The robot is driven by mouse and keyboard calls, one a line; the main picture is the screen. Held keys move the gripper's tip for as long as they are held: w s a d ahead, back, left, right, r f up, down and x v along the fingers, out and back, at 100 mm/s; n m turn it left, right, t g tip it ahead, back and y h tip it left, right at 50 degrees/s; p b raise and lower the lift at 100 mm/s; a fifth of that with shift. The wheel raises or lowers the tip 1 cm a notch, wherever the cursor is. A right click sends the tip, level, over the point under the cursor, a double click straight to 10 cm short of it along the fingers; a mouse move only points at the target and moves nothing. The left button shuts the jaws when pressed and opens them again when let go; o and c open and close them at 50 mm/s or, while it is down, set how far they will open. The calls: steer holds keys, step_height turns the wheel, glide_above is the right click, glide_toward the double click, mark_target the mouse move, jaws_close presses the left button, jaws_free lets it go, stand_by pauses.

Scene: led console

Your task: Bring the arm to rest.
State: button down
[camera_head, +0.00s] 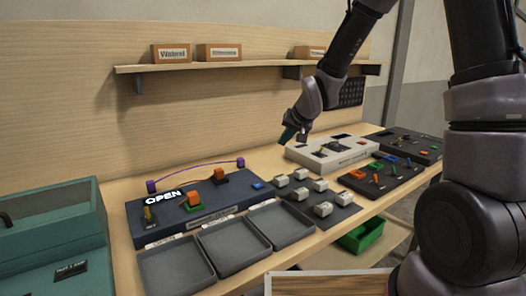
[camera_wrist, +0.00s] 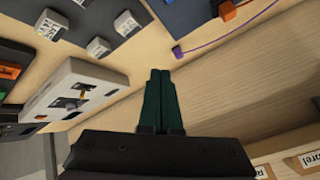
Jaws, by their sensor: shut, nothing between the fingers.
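My gripper (camera_head: 289,134) is at the end of my arm, above the back part of the workbench, between the blue console and the light grey console. In the wrist view its two dark green fingers (camera_wrist: 161,75) lie side by side, shut, with nothing between them. The blue console (camera_head: 210,203) shows a lit "OPEN" sign, orange blocks and a purple cable. The light grey console (camera_head: 328,155) stands to the right of my gripper; it also shows in the wrist view (camera_wrist: 75,92). My gripper is apart from both.
Grey trays (camera_head: 232,247) line the bench's front. White blocks (camera_head: 322,208) stand on a dark mat. Dark consoles (camera_head: 383,181) are at the right. A teal box (camera_head: 50,230) is at the left. A shelf (camera_head: 230,66) with labelled boxes crosses the back wall. A green bin (camera_head: 362,235) sits below the bench.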

steer(key=s+d+r+m+h, duration=0.1)
steer(key=s+d+r, duration=0.2)
steer(key=d+r, duration=0.2)
steer(key=s+d+r+h, duration=0.1)
steer(key=s+d+r, duration=0.1)
steer(key=d+r, duration=0.25)
steer(key=s+d+r+m, duration=0.1)
steer(key=s+d+r, duration=0.3)
steer(key=s, duration=0.6)
steer(key=s+d+r+m, duration=0.1)
steer(key=s+d+r, duration=0.4)
steer(key=s, duration=0.5)
steer(key=shift+r, duration=0.5)
